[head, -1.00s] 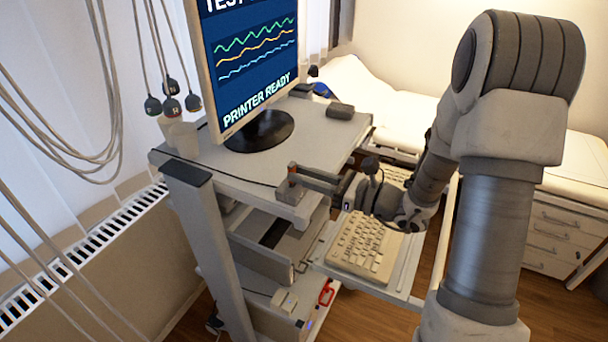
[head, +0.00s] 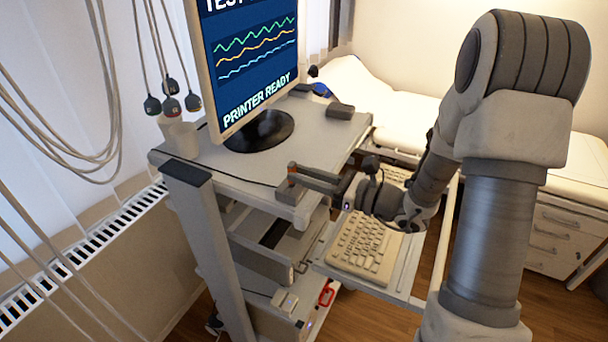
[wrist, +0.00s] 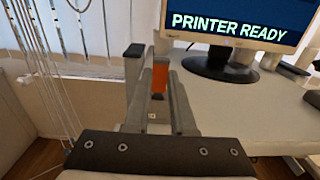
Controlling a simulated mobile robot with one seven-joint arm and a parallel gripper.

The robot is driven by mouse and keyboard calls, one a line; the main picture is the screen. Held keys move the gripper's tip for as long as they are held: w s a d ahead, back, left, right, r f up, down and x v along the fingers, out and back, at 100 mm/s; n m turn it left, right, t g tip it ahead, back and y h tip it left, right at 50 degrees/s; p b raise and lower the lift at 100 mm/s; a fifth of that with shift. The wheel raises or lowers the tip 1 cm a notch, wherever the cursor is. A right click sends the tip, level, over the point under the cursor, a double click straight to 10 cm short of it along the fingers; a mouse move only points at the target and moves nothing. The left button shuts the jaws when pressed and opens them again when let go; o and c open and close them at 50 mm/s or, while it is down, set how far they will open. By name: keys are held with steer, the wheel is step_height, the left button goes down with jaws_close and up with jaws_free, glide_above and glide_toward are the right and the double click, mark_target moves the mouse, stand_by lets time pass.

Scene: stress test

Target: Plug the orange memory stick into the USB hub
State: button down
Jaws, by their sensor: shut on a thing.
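My gripper (wrist: 149,52) is shut on the orange memory stick (wrist: 159,78), which shows between the two fingers in the wrist view. In the head view my gripper (head: 290,179) reaches left, with its fingertips over the near right corner of the cart's top (head: 240,172). The stick is not clear in that view. I cannot make out the USB hub for certain in either view. A small pale box (head: 285,299) lies on the lower shelf, but I cannot tell what it is.
A monitor (head: 250,60) stands on the cart, with a pale cup (head: 180,138) to its left. A keyboard (head: 362,246) lies on a pull-out tray below my gripper. Cables hang at the left, above a radiator (head: 85,250). A bed (head: 400,115) stands behind.

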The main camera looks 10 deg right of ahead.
steer(key=shift+f+b, duration=0.5)
steer(key=shift+f, duration=0.15)
steer(key=c, duration=0.7)
jaws_free()
steer(key=shift+d, duration=0.1)
steer(key=b+v, duration=0.2)
steer(key=v, duration=1.5)
steer(key=shift+s+d+b, duration=0.1)
steer(key=shift+b, duration=0.3)
